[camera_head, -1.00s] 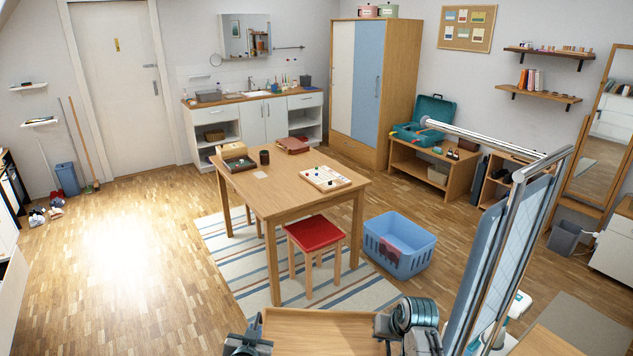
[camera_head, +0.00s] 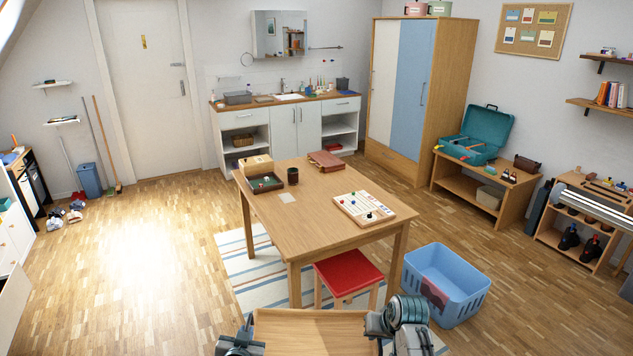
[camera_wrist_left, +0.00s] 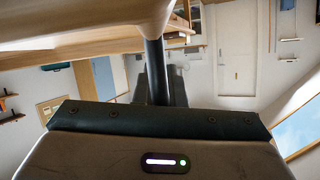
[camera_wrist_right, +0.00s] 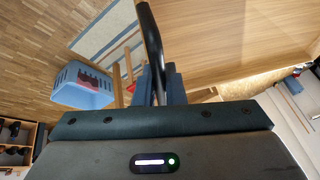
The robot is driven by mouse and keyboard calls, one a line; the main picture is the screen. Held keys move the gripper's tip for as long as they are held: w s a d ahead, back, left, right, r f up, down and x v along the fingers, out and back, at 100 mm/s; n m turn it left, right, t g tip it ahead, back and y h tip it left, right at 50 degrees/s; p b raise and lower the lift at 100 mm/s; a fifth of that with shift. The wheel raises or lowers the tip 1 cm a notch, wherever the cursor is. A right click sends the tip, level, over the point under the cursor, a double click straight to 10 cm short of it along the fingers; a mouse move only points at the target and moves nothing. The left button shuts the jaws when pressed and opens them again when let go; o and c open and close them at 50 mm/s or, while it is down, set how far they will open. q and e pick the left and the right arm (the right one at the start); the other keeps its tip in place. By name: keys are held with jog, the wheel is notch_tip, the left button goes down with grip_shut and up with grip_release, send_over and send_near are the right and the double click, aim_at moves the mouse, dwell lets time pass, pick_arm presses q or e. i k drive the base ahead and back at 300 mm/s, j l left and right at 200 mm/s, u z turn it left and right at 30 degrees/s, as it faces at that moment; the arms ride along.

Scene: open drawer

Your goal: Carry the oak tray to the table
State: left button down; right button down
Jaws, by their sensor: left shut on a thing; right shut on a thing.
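The oak tray (camera_head: 310,330) is at the bottom of the head view, held between my two grippers, its lower part cut off by the frame. My left gripper (camera_head: 240,340) is shut on its left side. My right gripper (camera_head: 385,325) is shut on its right side. In the left wrist view a pale wooden part of the tray (camera_wrist_left: 70,30) fills the top left. In the right wrist view the tray's broad wooden face (camera_wrist_right: 235,45) shows beside a dark handle bar. The wooden table (camera_head: 305,215) stands ahead, beyond the tray.
On the table are a game board (camera_head: 363,208), a compartment box (camera_head: 262,183), a dark cup (camera_head: 293,176) and a reddish case (camera_head: 326,161). A red stool (camera_head: 348,273) stands at its near side, with a blue basket (camera_head: 445,285) to the right.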

aim_at(301, 216)
jog(key=i+l+u, duration=0.1)
jog(key=i, duration=0.35)
jog(key=i+l+u, duration=0.1)
jog(key=i, duration=0.35)
jog(key=i+l+u, duration=0.15)
jog(key=i, duration=0.3)
jog(key=i+l+u, duration=0.1)
jog(key=i, duration=0.35)
jog(key=i+l+u, duration=0.1)
jog(key=i+l, duration=0.2)
jog(key=i, duration=0.15)
jog(key=i+l+u, duration=0.1)
jog(key=l, duration=0.2)
jog(key=i+l+u, duration=0.1)
jog(key=l, duration=0.25)
jog(key=i+l+u, duration=0.1)
jog(key=i+l, duration=0.2)
jog(key=l, duration=0.35)
jog(key=u, duration=0.05)
